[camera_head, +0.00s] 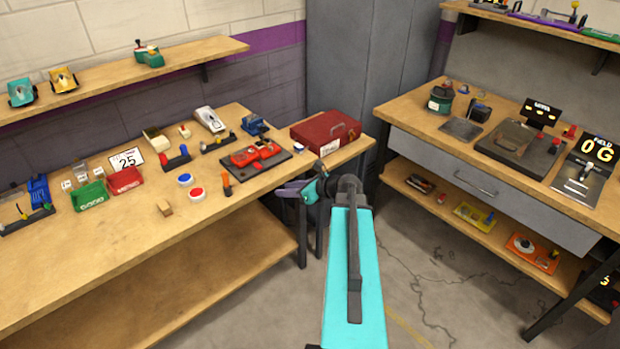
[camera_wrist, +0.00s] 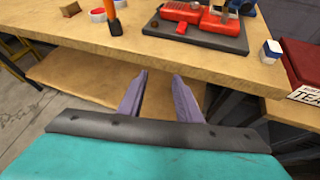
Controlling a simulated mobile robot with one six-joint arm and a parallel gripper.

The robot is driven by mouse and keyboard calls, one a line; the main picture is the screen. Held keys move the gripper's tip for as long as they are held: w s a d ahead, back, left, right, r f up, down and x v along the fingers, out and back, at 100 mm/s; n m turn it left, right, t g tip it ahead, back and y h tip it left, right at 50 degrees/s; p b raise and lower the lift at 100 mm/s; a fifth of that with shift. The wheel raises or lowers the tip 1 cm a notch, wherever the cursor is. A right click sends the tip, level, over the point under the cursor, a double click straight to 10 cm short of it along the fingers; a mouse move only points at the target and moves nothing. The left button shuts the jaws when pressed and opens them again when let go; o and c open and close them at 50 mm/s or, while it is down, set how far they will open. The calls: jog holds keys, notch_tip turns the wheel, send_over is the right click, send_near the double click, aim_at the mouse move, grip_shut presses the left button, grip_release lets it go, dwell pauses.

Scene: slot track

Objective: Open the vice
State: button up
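A small blue device that looks like the vice (camera_head: 255,124) stands at the back right of the left workbench, behind a red model on a dark plate. Only a blue part of it (camera_wrist: 246,6) shows at the top edge of the wrist view; its jaws are too small to make out. My gripper (camera_head: 288,190) is in front of the workbench's right end, well away from the blue device. In the wrist view my gripper (camera_wrist: 159,76) has its two purple fingers apart with nothing between them.
The red model (camera_head: 256,153) lies on its dark plate (camera_head: 284,158) near the bench edge. An orange-handled tool (camera_head: 227,184) stands left of it. A red toolbox (camera_head: 326,132) stands to the right. Another workbench (camera_head: 400,112) is at the right, with open floor between.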

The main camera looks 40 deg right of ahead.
jog(key=a+f+n+g+y, duration=0.1)
jog(key=a+f+n+g, duration=0.1)
jog(key=a+f, duration=0.6)
jog(key=a+f+n+g+y, duration=0.2)
jog(key=a+f+n, duration=0.15)
jog(key=a, duration=0.85)
jog(key=a+f+n+g+y, duration=0.1)
jog(key=a+f+n+g, duration=0.1)
jog(key=a+f, duration=0.55)
jog(key=s+a+f+n+g, duration=0.35)
jog(key=s+a, duration=0.25)
jog(key=a, duration=0.4)
jog(key=s+a+f+n+g+h, duration=0.1)
jog(key=s+a+f+n+g, duration=0.3)
jog(key=s, duration=0.3)
jog(key=s+a+f+n+g+h, duration=0.1)
jog(key=s+a+f+n, duration=0.2)
jog(key=s+f+n, duration=0.3)
jog(key=s+d+f+n+g+h, duration=0.1)
jog(key=s+d+n+g+h, duration=0.2)
jog(key=s+n, duration=0.9)
jog(key=d+n+h, duration=0.1)
jog(key=d+h, duration=0.1)
jog(key=d, duration=0.2)
jog(key=shift+s+f+n, duration=0.4)
